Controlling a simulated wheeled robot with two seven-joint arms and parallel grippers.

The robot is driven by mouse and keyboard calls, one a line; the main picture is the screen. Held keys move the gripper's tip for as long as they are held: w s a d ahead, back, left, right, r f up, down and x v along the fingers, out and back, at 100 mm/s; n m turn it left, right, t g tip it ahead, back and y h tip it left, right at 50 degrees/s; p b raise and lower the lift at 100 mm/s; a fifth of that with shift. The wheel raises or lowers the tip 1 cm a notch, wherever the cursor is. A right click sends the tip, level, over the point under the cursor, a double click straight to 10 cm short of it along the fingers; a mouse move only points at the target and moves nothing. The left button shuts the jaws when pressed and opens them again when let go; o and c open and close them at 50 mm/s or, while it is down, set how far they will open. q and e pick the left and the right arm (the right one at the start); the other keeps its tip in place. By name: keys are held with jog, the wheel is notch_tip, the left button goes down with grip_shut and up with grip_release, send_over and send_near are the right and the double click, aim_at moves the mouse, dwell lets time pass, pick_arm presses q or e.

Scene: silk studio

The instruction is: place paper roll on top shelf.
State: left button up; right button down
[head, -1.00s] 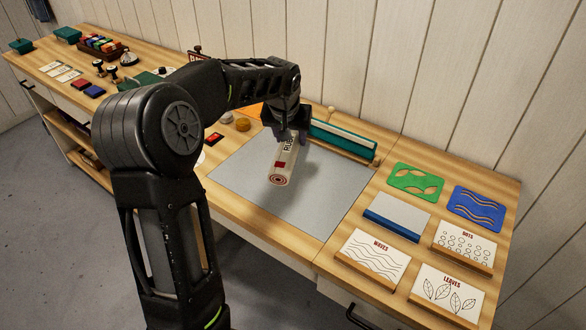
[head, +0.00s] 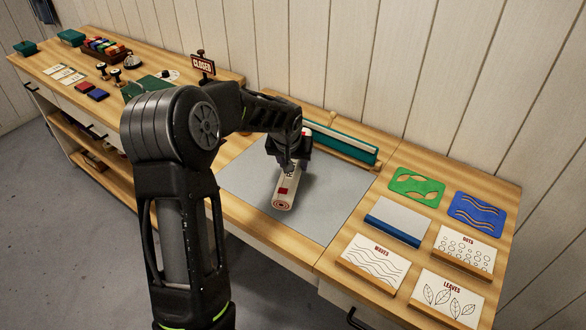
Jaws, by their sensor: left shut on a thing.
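A cream paper roll (head: 284,201) with a red square and dark lettering shows in the head view, its ringed round end facing me. My left gripper (head: 288,166) is shut on the roll from above, around its middle. The roll is over the grey mat (head: 329,209); I cannot tell whether it touches the mat. The gripper and forearm hide part of the roll. The lower bench at the left has open shelves (head: 96,170) under its top. My right gripper is not in view.
A green-and-white long tool (head: 345,147) lies behind the mat. Green (head: 416,187) and blue (head: 475,211) stencils, a grey-blue pad (head: 398,219) and printed blocks (head: 373,259) fill the right side. A "CLOSED" sign (head: 202,64) stands at the back left. Grey floor is clear at the lower left.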

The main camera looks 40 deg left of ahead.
pick_arm(q)
notch_tip(320, 180, down, 3)
jog(key=shift+r, duration=0.15)
jog(key=shift+f, duration=0.2)
jog(key=o, duration=1.5)
jog(key=shift+c, duration=0.2)
jog(key=shift+r, duration=0.15)
jog(key=shift+r, duration=0.2)
jog(key=shift+s+r, duration=0.15)
jog(key=shift+r, duration=0.15)
jog(key=b+v, duration=0.1)
jog(key=v, duration=1)
